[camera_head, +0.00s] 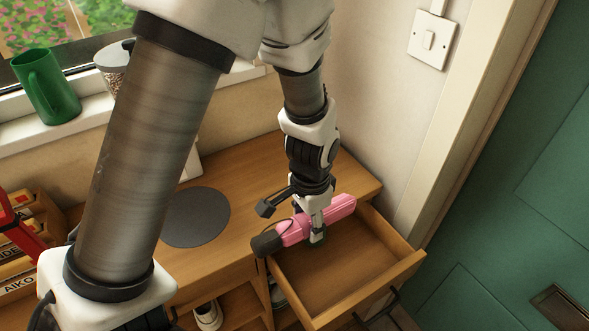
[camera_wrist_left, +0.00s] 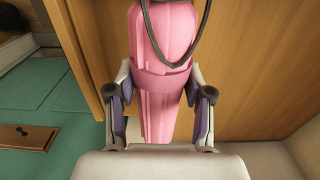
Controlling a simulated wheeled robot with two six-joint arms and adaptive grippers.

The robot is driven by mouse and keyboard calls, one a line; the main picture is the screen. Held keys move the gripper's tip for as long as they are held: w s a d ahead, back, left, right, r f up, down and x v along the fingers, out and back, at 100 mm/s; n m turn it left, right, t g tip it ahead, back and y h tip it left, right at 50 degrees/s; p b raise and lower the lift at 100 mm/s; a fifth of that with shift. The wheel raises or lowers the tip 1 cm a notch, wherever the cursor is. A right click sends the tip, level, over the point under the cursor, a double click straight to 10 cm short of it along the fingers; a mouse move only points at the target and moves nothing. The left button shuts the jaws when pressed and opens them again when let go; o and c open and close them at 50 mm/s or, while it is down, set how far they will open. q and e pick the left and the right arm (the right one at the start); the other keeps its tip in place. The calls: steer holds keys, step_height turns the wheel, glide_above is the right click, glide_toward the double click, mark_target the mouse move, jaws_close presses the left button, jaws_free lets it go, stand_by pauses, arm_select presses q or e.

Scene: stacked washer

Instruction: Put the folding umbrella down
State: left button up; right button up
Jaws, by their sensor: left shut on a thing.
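The pink folding umbrella (camera_head: 309,221) has a dark handle end and a thin dark strap. My left gripper (camera_head: 318,234) is shut on its middle and holds it over the back left part of the open drawer (camera_head: 350,286). In the head view the umbrella lies slantwise, its dark end at the lower left by the drawer's left wall. In the left wrist view the umbrella (camera_wrist_left: 163,85) runs between the two fingers of my left gripper (camera_wrist_left: 160,110). I cannot tell whether the umbrella touches the drawer. My right gripper is not in view.
The drawer looks otherwise empty. A dark round mat (camera_head: 195,217) lies on the wooden top. A green mug (camera_head: 46,87) and a jar (camera_head: 113,62) stand on the windowsill. A shoe (camera_head: 208,316) sits in the shelf below. A green door (camera_head: 520,190) is at right.

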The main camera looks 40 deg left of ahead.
arm_select(q)
steer(key=shift+w+d+r, duration=0.15)
steer(key=shift+r, duration=0.35)
steer(key=shift+w+r, duration=0.15)
steer(key=shift+w, duration=0.1)
steer(key=w+a, duration=0.3)
steer(key=w+a+f+p, duration=0.1)
steer(key=w+a, duration=0.2)
steer(key=w, duration=0.1)
steer(key=w+a, duration=0.3)
steer(key=w, duration=0.1)
steer(key=shift+w+f+p, duration=0.15)
steer(key=shift+f+p, duration=0.1)
steer(key=shift+p, duration=0.05)
steer(key=shift+w+a+f, duration=0.2)
steer(key=shift+w+a, duration=0.05)
step_height(320, 180, down, 4)
steer(key=shift+w+a+r, duration=0.1)
steer(key=shift+r, duration=0.15)
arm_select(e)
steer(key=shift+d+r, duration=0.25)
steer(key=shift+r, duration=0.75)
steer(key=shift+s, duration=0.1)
arm_select(q)
steer(key=o, duration=1.4)
steer(key=shift+f, duration=0.1)
